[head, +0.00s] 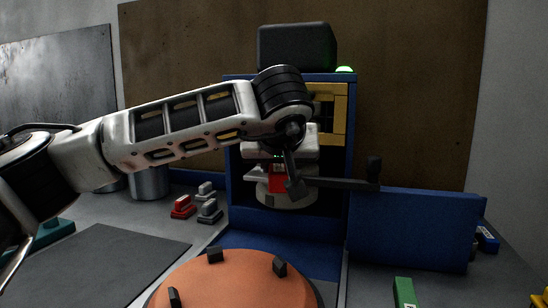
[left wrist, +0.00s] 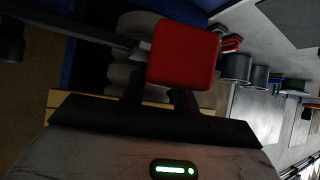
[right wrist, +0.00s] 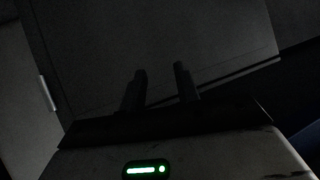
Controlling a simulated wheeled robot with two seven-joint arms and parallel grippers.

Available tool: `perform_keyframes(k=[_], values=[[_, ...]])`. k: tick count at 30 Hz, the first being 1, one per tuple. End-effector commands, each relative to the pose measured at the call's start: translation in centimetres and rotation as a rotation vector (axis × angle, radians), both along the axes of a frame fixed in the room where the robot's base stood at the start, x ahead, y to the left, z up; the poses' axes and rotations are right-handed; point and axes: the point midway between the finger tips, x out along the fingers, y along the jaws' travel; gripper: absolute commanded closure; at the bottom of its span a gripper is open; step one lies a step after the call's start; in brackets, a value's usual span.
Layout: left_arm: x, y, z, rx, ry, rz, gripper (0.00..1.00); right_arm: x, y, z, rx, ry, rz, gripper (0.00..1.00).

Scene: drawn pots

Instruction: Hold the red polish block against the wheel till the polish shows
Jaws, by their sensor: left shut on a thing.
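The red polish block (head: 276,183) is in my left gripper (head: 278,165), inside the blue machine housing. In the left wrist view the red block (left wrist: 184,54) sits squarely between the fingers (left wrist: 160,95). The pale round wheel (head: 290,202) is right behind and below the block in the head view; pale rounded wheel parts (left wrist: 122,75) show beside the block in the left wrist view. I cannot tell whether block and wheel touch. No red polish is visible on the wheel's showing part. My right gripper (right wrist: 160,82) is open and empty in a dark view, outside the head view.
Small red (head: 182,206) and grey blocks (head: 209,210) stand left. An orange round fixture (head: 235,285) stands in front.

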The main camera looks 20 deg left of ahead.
Motion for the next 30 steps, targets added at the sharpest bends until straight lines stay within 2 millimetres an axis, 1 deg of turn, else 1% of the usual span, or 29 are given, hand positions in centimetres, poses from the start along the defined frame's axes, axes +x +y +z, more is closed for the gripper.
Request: perform_keyframes(k=[1, 6, 19, 30], values=[[0.3, 0.0, 0.1, 0.000, 0.000, 0.001, 1.00, 0.0, 0.0, 0.3, 0.000, 0.000, -0.001, 0.68], [0.7, 0.0, 0.0, 0.000, -0.001, 0.000, 1.00, 0.1, -0.1, 0.2, -0.001, 0.003, -0.002, 0.68], [0.8, 0.0, 0.0, 0.000, -0.001, 0.000, 1.00, 0.1, -0.1, 0.0, -0.003, 0.006, -0.003, 0.68], [1.3, 0.0, 0.0, 0.001, 0.000, 0.001, 1.00, 0.2, -0.1, 0.8, -0.001, -0.003, -0.003, 0.68]])
